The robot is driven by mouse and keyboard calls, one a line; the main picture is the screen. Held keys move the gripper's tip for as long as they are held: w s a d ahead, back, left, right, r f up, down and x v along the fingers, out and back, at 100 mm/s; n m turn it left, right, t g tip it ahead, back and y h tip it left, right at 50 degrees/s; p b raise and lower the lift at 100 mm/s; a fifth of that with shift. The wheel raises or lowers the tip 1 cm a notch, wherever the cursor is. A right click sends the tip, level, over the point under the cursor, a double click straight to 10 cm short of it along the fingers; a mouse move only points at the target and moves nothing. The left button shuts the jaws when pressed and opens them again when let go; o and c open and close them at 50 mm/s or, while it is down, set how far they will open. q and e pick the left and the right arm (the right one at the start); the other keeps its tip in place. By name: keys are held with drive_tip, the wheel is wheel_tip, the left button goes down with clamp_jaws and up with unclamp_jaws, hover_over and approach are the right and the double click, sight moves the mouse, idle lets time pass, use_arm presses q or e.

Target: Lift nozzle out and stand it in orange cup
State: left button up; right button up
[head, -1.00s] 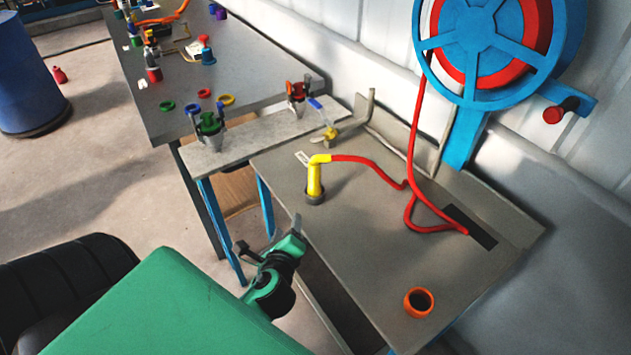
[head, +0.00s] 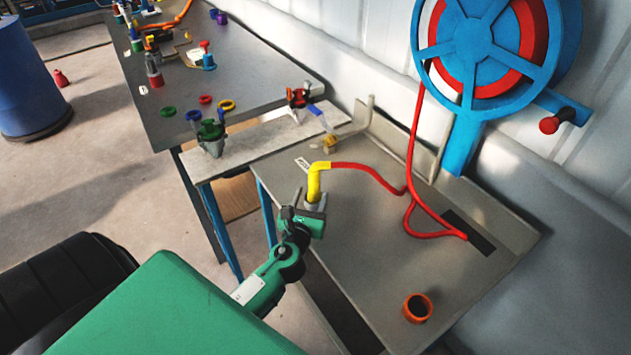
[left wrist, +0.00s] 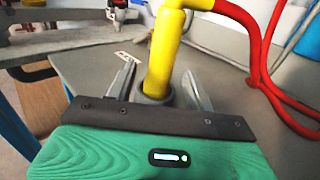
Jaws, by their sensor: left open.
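The yellow nozzle (head: 314,183) stands upright in a dark grey holder (left wrist: 156,99) on the grey bench, with a red hose (head: 370,172) running from its bent top. My left gripper (head: 307,203) is at the nozzle. In the left wrist view its two open fingers (left wrist: 160,85) stand on either side of the nozzle's lower part, with gaps visible. The holder is mostly hidden behind the gripper in the head view. The orange cup (head: 417,308) stands empty near the front of the bench. My right gripper is not in view.
A blue hose reel (head: 480,45) with a red-knobbed crank (head: 549,125) hangs above the bench. The red hose loops over the bench's right part. The bench between nozzle and cup is clear.

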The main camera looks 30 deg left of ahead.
sight(317, 182)
use_arm(q)
drive_tip(key=shift+x, duration=0.85)
drive_tip(key=p+x, duration=0.1)
drive_tip(key=x, duration=0.3)
drive_tip(key=shift+w+r, duration=0.1)
drive_tip(key=shift+w, duration=0.1)
drive_tip(key=shift+c, duration=0.6)
clamp_jaws()
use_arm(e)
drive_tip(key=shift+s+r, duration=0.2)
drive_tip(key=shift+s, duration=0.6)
